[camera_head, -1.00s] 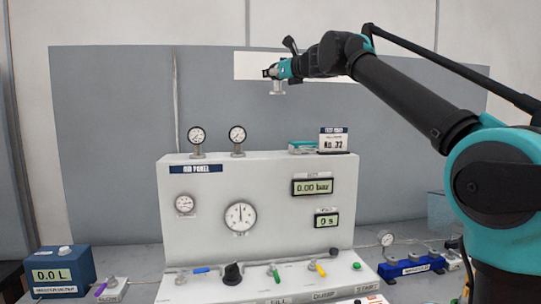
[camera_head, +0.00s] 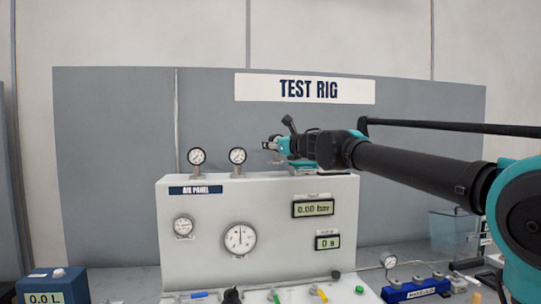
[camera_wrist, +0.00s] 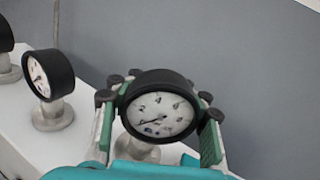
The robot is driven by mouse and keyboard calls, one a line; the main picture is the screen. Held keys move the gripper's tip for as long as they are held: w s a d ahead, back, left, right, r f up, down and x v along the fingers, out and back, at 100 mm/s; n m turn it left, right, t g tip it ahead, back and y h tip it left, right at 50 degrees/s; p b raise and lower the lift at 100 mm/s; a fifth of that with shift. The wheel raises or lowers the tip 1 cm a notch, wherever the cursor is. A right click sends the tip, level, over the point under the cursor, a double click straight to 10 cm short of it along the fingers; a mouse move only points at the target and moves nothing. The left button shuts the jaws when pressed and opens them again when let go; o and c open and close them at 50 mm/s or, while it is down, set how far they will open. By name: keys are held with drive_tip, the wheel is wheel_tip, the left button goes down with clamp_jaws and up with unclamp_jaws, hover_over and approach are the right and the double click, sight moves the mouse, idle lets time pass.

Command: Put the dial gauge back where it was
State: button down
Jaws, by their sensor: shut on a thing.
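The dial gauge (camera_wrist: 160,112), with a black rim, white face and pale metal stem, is between the green-padded fingers of my gripper (camera_wrist: 160,130) in the wrist view. My gripper (camera_head: 275,145) shows in the head view just above the top of the white air panel (camera_head: 275,200), right of two standing gauges. The held gauge is upright, its stem pointing down. My gripper hides most of it in the head view. I cannot tell whether the stem's foot touches the panel top.
Two similar gauges stand on the panel top, a left one (camera_head: 197,157) and a right one (camera_head: 237,157); the nearer one (camera_wrist: 50,75) is close left of my gripper in the wrist view. A grey backboard (camera_head: 110,150) with a TEST RIG sign (camera_head: 305,89) rises behind.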

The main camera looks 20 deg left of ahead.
drive_tip(key=shift+f, duration=1.9)
drive_tip(key=shift+f, duration=0.1)
drive_tip(key=c, duration=0.8)
unclamp_jaws()
drive_tip(key=shift+o, duration=0.2)
drive_tip(key=v, duration=1.2)
drive_tip(key=shift+s+d, duration=0.1)
